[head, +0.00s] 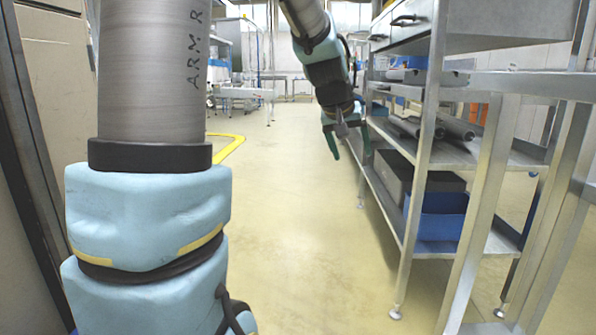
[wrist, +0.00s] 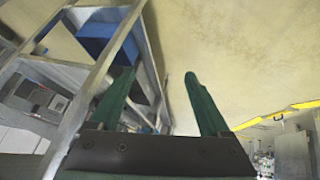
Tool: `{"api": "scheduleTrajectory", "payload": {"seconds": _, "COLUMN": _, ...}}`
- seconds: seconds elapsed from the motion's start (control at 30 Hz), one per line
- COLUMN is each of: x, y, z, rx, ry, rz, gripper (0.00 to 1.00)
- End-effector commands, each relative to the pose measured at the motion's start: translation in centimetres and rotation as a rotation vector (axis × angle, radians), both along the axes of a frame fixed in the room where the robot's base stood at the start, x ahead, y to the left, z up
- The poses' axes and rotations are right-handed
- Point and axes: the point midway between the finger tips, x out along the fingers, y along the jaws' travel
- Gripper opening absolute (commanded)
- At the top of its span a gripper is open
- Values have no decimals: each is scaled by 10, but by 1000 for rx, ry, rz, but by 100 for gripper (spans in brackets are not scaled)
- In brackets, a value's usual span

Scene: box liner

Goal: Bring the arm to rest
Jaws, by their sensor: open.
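My gripper (head: 348,146) hangs below my raised arm near the middle of the head view, over the open floor and close to the left side of the metal shelf. Its green fingers are spread apart with nothing between them. In the wrist view my gripper (wrist: 160,85) also shows open and empty, with bare floor beyond the fingertips. My arm's blue-padded link fills the left of the head view and hides part of the room.
A metal shelf unit (head: 420,170) stands at the right, with a blue bin (head: 440,215) and grey cylinders (head: 455,127) on it. The floor (head: 300,230) in the middle is clear. Cardboard-coloured panels (head: 55,90) stand at the left. A yellow line (head: 230,148) marks the floor.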

Motion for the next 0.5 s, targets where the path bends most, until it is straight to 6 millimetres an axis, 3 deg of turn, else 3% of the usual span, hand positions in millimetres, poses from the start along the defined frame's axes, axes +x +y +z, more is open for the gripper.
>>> {"api": "scheduleTrajectory", "payload": {"seconds": 0.03, "x": -14, "y": 29, "z": -21, "rx": 48, "ry": 45, "rz": 22, "gripper": 80}}
{"api": "scheduleTrajectory", "payload": {"seconds": 0.2, "x": -69, "y": 107, "z": -83, "rx": 173, "ry": 188, "rz": 73, "gripper": 80}}
{"api": "scheduleTrajectory", "payload": {"seconds": 0.5, "x": -179, "y": 195, "z": -145, "rx": 301, "ry": 408, "rz": 120, "gripper": 80}}
